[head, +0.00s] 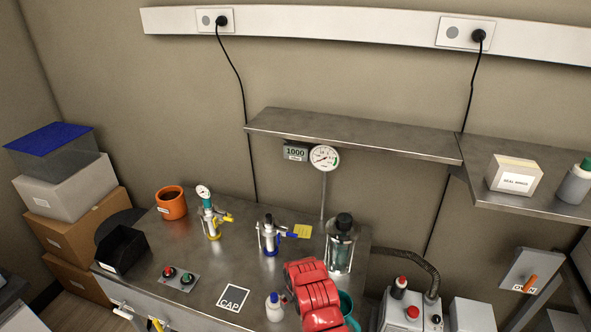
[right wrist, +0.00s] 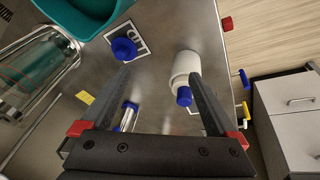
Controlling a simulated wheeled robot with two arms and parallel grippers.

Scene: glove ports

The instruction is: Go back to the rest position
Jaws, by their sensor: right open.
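My right gripper (right wrist: 156,74) is open and shows only in the right wrist view. Its two black fingers are well apart, and nothing is between their tips. A white bottle (right wrist: 186,68) with a blue top shows beside the picture-right fingertip; I cannot tell if they touch. In the head view the white bottle (head: 274,309) stands on the steel bench (head: 190,306). A blue cap (right wrist: 123,48) lies on a white-outlined label near the other fingertip. My red right arm covers part of the bench in the head view. My left gripper is not in view.
A glass vessel (head: 340,246) and a teal tub (head: 348,302) stand close to my right arm. Two valves (head: 211,222) (head: 268,238), an orange pot (head: 171,204) and a black bin (head: 122,250) are farther left. A steel shelf (head: 350,138) overhangs the back.

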